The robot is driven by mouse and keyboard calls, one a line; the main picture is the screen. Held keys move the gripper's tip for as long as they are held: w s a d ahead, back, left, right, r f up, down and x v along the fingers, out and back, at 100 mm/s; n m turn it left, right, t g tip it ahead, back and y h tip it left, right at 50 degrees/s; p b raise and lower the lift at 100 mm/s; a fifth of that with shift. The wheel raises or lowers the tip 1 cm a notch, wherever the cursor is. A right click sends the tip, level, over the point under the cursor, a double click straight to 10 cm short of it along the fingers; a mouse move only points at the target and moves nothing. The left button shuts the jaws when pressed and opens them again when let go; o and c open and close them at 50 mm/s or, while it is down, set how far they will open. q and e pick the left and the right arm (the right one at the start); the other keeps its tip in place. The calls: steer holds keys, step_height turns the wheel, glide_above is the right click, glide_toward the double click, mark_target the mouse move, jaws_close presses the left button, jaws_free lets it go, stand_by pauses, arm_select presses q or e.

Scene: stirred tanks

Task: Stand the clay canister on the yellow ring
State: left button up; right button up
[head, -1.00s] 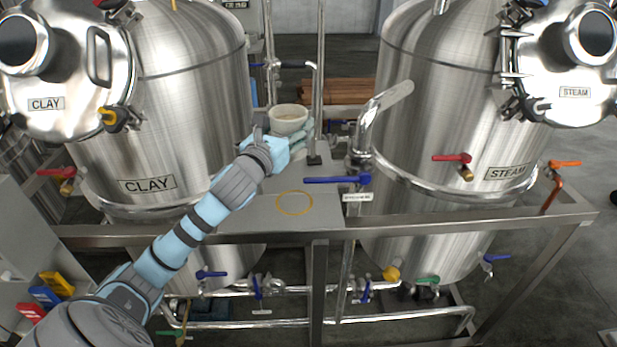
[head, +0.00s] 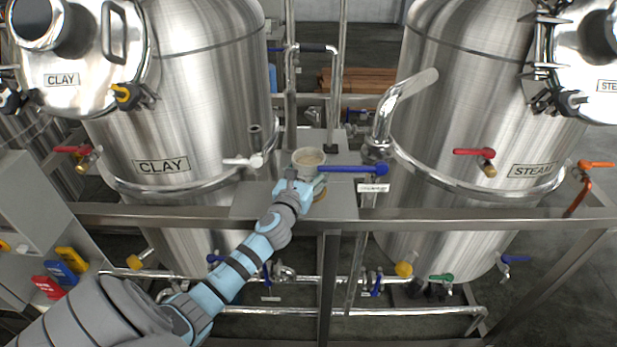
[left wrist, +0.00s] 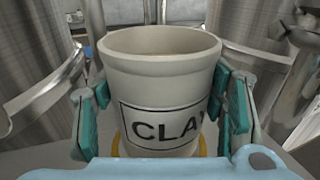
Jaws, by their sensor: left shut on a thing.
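The clay canister (head: 308,157) is a pale open-topped cup. Its dark-framed label, partly visible as "CLA", faces the camera in the left wrist view (left wrist: 160,75). My left gripper (head: 305,177) is shut on the canister, with teal finger pads on both sides of it, and the canister looks upright. The yellow ring (head: 321,196) is on the grey shelf and mostly hidden by the gripper and canister. Parts of it show below the canister in the left wrist view (left wrist: 116,146). I cannot tell whether the canister's base touches the shelf. My right gripper is not in view.
The CLAY tank (head: 190,110) stands left and the STEAM tank (head: 480,90) right of the grey shelf (head: 343,204). A blue-handled valve (head: 350,169) and a bent steel pipe (head: 390,110) are close to the canister's right. A white-handled valve (head: 245,161) is at its left.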

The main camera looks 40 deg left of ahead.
arm_select(q)
steer(key=shift+s+f, duration=0.1)
steer(key=shift+f, duration=0.5)
steer(key=shift+s+r, duration=0.1)
steer(key=shift+r, duration=0.15)
steer(key=shift+f, duration=0.1)
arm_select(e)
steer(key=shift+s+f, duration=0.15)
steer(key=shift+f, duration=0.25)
arm_select(q)
steer(key=o, duration=1.9)
steer(key=shift+f, duration=0.1)
steer(key=shift+s+d+r, duration=0.1)
steer(key=shift+r, duration=0.1)
steer(key=v, duration=1.1)
steer(key=shift+s, duration=0.35)
